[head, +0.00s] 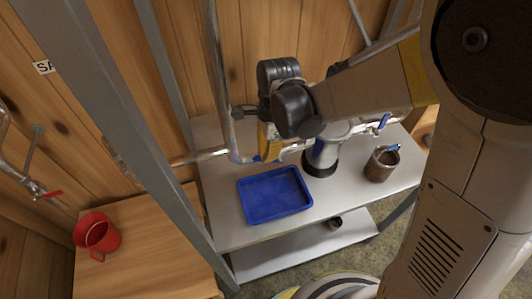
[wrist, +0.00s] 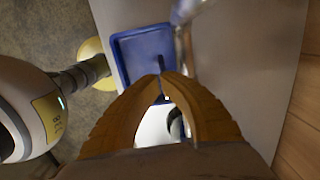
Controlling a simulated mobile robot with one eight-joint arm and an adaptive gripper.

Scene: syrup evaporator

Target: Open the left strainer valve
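A clear pipe runs along the wall side above the metal table, with blue valve handles. The left strainer valve's blue handle (head: 257,158) shows as a small bit just under my gripper (head: 266,157); the rest is hidden. In the wrist view, the two orange fingers of my gripper (wrist: 162,75) come nearly together at their tips. A thin dark blue piece (wrist: 160,63), which looks like the handle, sticks out from between them. The pipe (wrist: 183,35) passes close by the tips. Another blue valve handle (head: 383,120) is farther right.
A blue tray (head: 275,195) lies on the metal table (head: 235,235) below my gripper. A grey and black canister (head: 321,160) and a brown pot (head: 381,166) stand to the right. A grey post (head: 125,130) rises at left.

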